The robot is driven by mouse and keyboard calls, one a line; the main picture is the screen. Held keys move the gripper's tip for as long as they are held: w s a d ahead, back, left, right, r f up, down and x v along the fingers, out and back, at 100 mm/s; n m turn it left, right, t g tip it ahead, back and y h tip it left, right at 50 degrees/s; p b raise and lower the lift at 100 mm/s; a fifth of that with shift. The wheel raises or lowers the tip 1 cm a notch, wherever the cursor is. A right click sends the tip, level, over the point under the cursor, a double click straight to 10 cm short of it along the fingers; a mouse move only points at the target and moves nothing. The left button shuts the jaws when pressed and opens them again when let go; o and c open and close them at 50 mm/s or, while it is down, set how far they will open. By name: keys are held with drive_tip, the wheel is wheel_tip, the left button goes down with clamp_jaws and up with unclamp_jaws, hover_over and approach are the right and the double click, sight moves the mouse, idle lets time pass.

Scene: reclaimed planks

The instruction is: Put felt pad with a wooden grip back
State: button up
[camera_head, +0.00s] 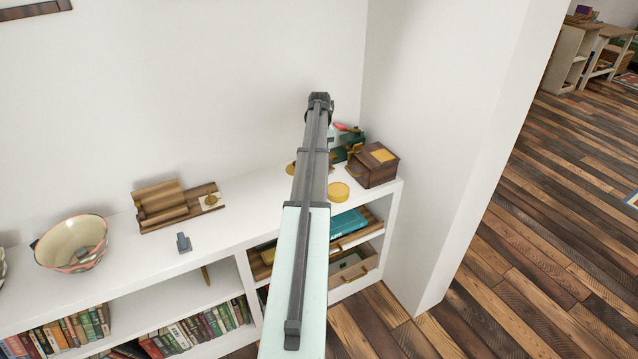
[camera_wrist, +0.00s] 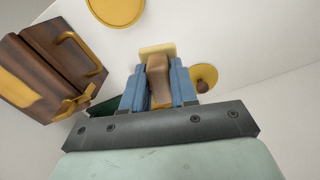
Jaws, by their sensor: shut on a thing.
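In the wrist view, my gripper (camera_wrist: 158,72) has its blue fingers shut on the wooden grip (camera_wrist: 158,84) of the felt pad (camera_wrist: 157,50). The cream pad shows just beyond the fingertips. The gripper is over the right end of the white shelf top. In the head view my own arm hides the fingers and the held pad. I cannot tell whether the pad touches the shelf.
A brown box (camera_head: 372,165) with yellow trim stands at the shelf's right end, beside a yellow disc (camera_head: 338,192). A knobbed disc (camera_wrist: 204,77) lies near my fingers. A wooden stand (camera_head: 165,203), grey object (camera_head: 184,243) and bowl (camera_head: 72,243) are left; clear shelf lies between.

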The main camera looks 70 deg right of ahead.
drive_tip(key=shift+w+d+n, duration=0.15)
drive_tip(key=shift+d+n, duration=0.35)
drive_tip(key=shift+d, duration=0.1)
drive_tip(key=shift+f+n, duration=0.1)
drive_tip(key=shift+n, duration=1)
drive_tip(key=shift+f, duration=4.9)
drive_tip(key=shift+f, duration=0.1)
drive_tip(key=o, duration=0.9)
drive_tip(key=shift+o, duration=0.2)
wheel_tip(320, 180, up, 12)
drive_tip(key=shift+r, duration=0.15)
drive_tip(key=shift+w, duration=0.1)
